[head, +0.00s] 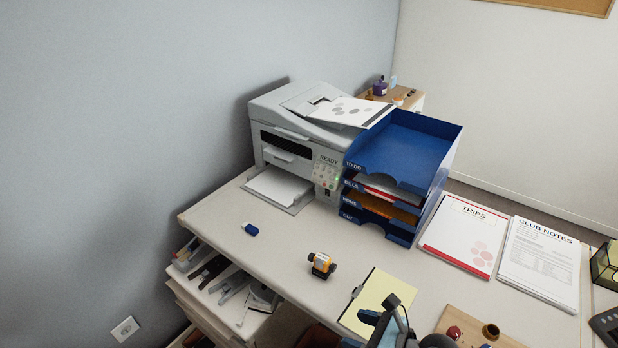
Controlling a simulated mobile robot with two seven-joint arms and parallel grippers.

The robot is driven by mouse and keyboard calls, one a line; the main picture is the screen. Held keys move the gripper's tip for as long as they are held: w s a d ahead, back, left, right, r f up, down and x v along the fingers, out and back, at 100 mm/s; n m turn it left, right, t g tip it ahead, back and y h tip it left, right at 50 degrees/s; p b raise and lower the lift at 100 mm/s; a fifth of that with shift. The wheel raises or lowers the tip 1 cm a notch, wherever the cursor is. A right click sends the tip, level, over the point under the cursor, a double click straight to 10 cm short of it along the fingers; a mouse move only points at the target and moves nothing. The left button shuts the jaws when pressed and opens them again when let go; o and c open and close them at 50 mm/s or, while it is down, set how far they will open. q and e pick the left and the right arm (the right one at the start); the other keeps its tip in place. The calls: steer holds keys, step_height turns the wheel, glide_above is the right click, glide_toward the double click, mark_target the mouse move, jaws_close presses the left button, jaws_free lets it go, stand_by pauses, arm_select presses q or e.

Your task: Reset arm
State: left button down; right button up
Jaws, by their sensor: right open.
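My right gripper (393,321) shows at the bottom edge, right of centre. It is dark with blue-grey parts, and the frame cuts off much of it. It is open, and I see nothing held in it. It overlaps the lower part of a yellow pad on a clipboard (382,294) in the picture; I cannot tell how high above the desk it is. My left gripper is not in view.
The desk (290,248) holds a printer (290,135), a blue tray stack (405,150), an orange-and-black item (321,265), a blue eraser-like item (250,229) and papers (540,258). A wooden board (475,325) lies near my gripper. The desk's left front is mostly clear.

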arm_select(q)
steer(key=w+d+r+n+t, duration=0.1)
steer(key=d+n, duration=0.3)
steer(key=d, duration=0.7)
arm_select(e)
steer(key=s+d+f+n+t+h, duration=0.1)
steer(key=s+d+f+n+h, duration=0.2)
steer(key=n, duration=0.6)
steer(key=s+d+f+n+t+h, duration=0.1)
steer(key=s+d+n+h, duration=0.15)
steer(key=s+n, duration=0.45)
steer(key=s+d+f+n+t+h, duration=0.1)
steer(key=s+d+f+n+h, duration=0.15)
steer(key=n, duration=0.85)
arm_select(q)
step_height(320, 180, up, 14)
steer(key=p, duration=1.5)
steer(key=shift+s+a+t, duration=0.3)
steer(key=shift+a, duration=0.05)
arm_select(e)
step_height(320, 180, up, 13)
steer(key=d, duration=0.1)
steer(key=shift+r+n+t, duration=0.15)
steer(key=shift+n+t, duration=0.15)
steer(key=shift+t, duration=0.1)
